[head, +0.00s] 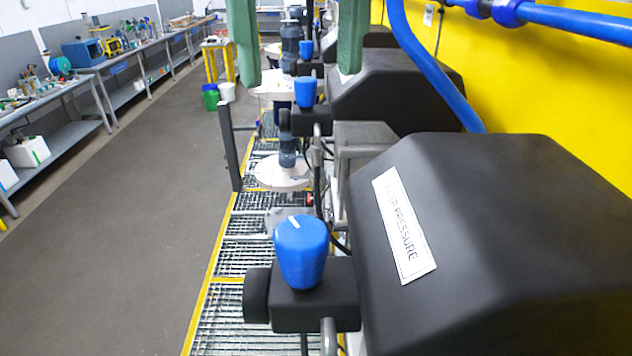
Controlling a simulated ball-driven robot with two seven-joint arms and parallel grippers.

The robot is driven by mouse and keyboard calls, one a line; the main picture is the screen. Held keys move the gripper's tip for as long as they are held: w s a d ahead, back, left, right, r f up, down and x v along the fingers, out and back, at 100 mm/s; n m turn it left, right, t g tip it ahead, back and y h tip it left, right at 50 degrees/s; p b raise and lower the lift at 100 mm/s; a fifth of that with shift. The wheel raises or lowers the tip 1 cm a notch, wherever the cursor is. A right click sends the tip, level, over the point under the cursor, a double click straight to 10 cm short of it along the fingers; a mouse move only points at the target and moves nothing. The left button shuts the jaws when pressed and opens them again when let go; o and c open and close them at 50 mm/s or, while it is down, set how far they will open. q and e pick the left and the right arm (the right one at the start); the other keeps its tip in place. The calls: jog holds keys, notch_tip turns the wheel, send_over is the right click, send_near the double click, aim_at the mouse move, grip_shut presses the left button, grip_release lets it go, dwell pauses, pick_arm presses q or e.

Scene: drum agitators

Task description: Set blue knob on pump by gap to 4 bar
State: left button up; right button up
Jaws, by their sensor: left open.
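The nearest blue knob (300,252) stands upright on a black fitting (315,300) beside a large black pump housing (490,240). A short white mark shows on its top; no scale is readable. A second blue knob (306,92) and a third (306,48) stand farther back on similar pumps. I cannot tell which pump is by the gap. My left gripper (298,80) is open, its two green fingers hanging from the top edge, apart. In the picture the second and third knobs show between the fingers; nothing is seen held. My right gripper is not in view.
A white label (404,225) ending in "PRESSURE" is on the near housing. A dark upright post (229,147) stands by the grating (235,310). Blue pipes (580,22) run along the yellow wall at right. Workbenches (60,90) line the left; the grey floor (130,240) between is clear.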

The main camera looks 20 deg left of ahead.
pick_arm(q)
send_near(301, 230)
notch_tip(301, 230, down, 8)
jog(key=shift+f+p, duration=0.25)
jog(key=shift+p, duration=0.15)
jog(key=shift+s+d+f, duration=0.15)
jog(key=shift+s+f, duration=0.05)
jog(key=shift+f, duration=0.5)
jog(key=shift+w, duration=0.15)
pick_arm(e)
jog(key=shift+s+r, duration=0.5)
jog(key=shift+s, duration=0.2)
pick_arm(q)
jog(key=c, duration=0.7)
